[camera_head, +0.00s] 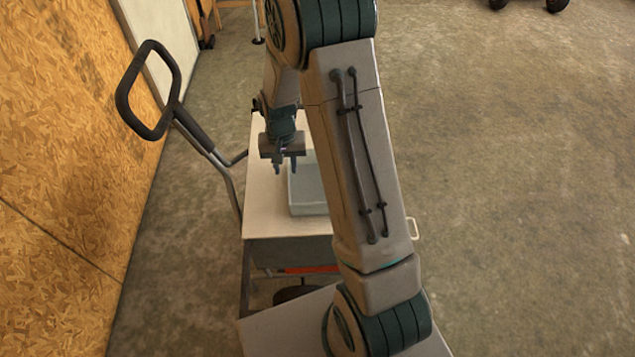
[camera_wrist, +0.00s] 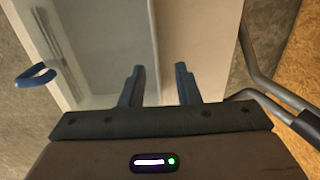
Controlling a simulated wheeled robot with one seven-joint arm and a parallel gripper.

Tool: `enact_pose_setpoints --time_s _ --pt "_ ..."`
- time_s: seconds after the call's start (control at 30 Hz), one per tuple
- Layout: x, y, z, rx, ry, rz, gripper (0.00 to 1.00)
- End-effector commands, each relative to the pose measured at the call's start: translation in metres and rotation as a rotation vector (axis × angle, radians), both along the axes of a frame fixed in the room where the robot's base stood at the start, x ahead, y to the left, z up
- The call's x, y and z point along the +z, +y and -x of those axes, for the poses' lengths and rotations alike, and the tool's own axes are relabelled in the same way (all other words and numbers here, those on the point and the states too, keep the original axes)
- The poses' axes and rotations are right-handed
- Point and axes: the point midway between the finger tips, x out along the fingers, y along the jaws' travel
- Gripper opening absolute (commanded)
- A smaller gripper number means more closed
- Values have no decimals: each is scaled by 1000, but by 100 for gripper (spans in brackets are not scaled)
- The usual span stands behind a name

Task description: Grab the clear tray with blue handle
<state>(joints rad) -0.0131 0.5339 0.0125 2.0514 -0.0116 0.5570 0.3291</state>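The clear tray (camera_head: 307,192) sits on the white cart top, partly hidden behind my arm in the head view. In the wrist view the tray (camera_wrist: 92,100) fills the left and middle, with one side wall running up between my fingers in the picture. A curved blue loop (camera_wrist: 36,76) shows left of the tray; I cannot tell whether it joins the tray. My gripper (camera_head: 285,168) is above the tray's left edge. In the wrist view my gripper (camera_wrist: 160,78) is open, its fingers apart with nothing held. Its height over the rim is unclear.
The cart top (camera_head: 268,205) has bare room left of the tray. The cart's dark push handle (camera_head: 186,125) rises on the left, near a chipboard wall (camera_head: 60,170). A pale loop (camera_head: 414,228) sticks out right of my arm. Concrete floor (camera_head: 520,180) is open on the right.

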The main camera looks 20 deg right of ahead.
Motion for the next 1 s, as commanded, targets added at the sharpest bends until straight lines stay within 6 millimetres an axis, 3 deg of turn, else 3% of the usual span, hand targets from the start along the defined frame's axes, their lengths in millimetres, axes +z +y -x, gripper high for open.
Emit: enact_pose_setpoints --time_s 0.1,0.37,0.63,0.97,1.0 --pt "-15 0 0 0 2 0 29" --pt "-32 -2 1 0 3 0 29" --pt "-67 -5 0 1 1 1 29" --pt "-73 -5 -1 0 -1 0 29" --pt "-73 -5 -1 0 -1 0 21"
